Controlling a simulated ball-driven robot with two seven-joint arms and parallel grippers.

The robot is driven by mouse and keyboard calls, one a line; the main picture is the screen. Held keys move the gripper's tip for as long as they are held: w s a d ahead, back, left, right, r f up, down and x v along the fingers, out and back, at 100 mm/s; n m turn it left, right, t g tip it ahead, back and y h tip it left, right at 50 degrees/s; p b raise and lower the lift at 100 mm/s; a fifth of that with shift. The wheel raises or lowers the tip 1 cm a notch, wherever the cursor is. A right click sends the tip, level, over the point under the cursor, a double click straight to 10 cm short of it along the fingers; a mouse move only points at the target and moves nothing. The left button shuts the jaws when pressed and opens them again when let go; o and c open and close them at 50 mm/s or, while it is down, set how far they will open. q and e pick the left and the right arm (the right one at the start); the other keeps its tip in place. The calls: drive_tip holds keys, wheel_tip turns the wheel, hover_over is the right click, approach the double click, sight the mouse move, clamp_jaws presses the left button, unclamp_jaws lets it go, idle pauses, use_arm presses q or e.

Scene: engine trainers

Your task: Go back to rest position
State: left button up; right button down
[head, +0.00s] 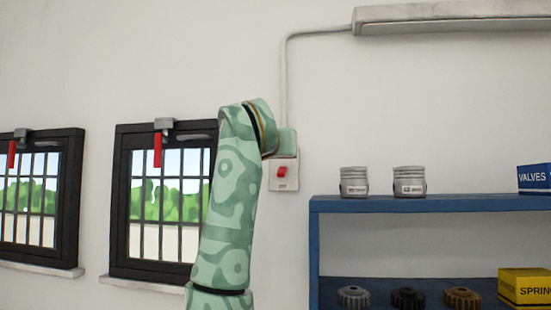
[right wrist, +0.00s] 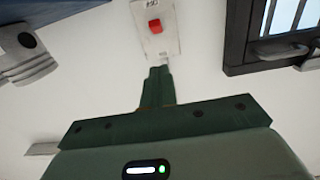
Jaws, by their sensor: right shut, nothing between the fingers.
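A white wall switch plate (head: 285,183) with a red rocker (head: 282,172) is on the wall, with a small label below the rocker that looks like OFF. The plate (right wrist: 168,38) and red rocker (right wrist: 155,26) also show in the right wrist view, turned upside down. My right gripper (right wrist: 160,72) is shut and empty, its fingertips close to the plate's edge on the side away from the label. I cannot tell whether they touch it. In the head view my right arm rises in front of the wall and its hand covers the plate's top. My left gripper is not in view.
A blue shelf (head: 430,204) stands at the right with metal pistons (head: 409,180), gears (head: 407,298) and boxes (head: 525,285). Two barred windows (head: 116,205) are at the left. A conduit (head: 283,85) runs up to a ceiling lamp (head: 450,15).

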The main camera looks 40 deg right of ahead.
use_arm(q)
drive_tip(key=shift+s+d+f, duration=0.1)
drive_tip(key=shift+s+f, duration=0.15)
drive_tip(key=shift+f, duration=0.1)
use_arm(e)
drive_tip(key=v, duration=0.2)
drive_tip(key=shift+s+a, duration=0.2)
drive_tip(key=shift+a+r, duration=0.1)
drive_tip(key=shift+r, duration=0.05)
